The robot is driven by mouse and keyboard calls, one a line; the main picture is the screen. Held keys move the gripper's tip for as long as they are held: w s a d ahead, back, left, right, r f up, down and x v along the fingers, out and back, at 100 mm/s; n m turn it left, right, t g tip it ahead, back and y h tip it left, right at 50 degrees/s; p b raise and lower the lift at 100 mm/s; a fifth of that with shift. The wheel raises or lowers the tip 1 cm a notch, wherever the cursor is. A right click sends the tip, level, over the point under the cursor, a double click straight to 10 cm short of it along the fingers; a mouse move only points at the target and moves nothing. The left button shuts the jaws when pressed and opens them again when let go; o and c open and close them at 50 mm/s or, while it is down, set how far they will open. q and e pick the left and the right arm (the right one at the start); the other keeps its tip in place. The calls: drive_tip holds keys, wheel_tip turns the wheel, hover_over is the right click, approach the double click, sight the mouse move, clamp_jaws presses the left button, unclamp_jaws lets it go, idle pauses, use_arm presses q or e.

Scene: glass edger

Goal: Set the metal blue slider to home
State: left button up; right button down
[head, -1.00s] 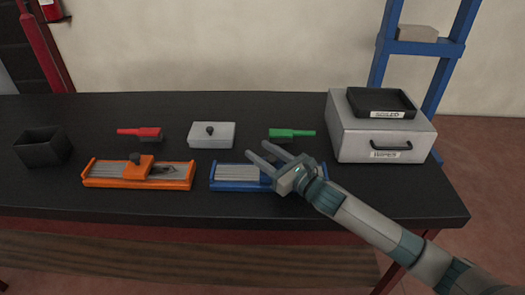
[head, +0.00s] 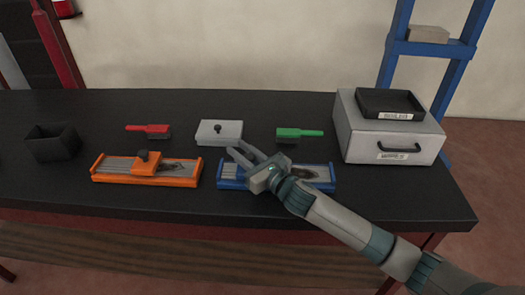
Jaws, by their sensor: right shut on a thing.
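The blue slider (head: 325,187) is a blue-framed rail unit with a grey metal bed, lying near the front of the black table. My right gripper (head: 240,149) reaches over its left half from the lower right and is shut on the slider's moving part. The gripper hides that part and its knob. Several grey rails show at the left end of the bed, and a dark patch shows on the bare bed to the right of the gripper. My left gripper is not in view.
An orange slider (head: 110,180) lies to the left. Behind are a red brush (head: 148,130), a pale box with a knob (head: 228,138) and a green brush (head: 300,134). A black bin (head: 52,150) stands far left; a drawer cabinet (head: 360,145) with a black tray (head: 388,97) stands right.

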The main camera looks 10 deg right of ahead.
drive_tip(key=a, duration=0.2)
drive_tip(key=w+a, duration=0.1)
drive_tip(key=a, duration=0.1)
drive_tip(key=shift+w+a, duration=0.15)
drive_tip(key=shift+a, duration=0.15)
drive_tip(key=c, duration=1.7)
unclamp_jaws()
drive_tip(key=shift+c, duration=0.2)
drive_tip(key=shift+o, duration=1.3)
drive_tip(key=shift+a, duration=0.2)
drive_tip(key=shift+d, duration=0.15)
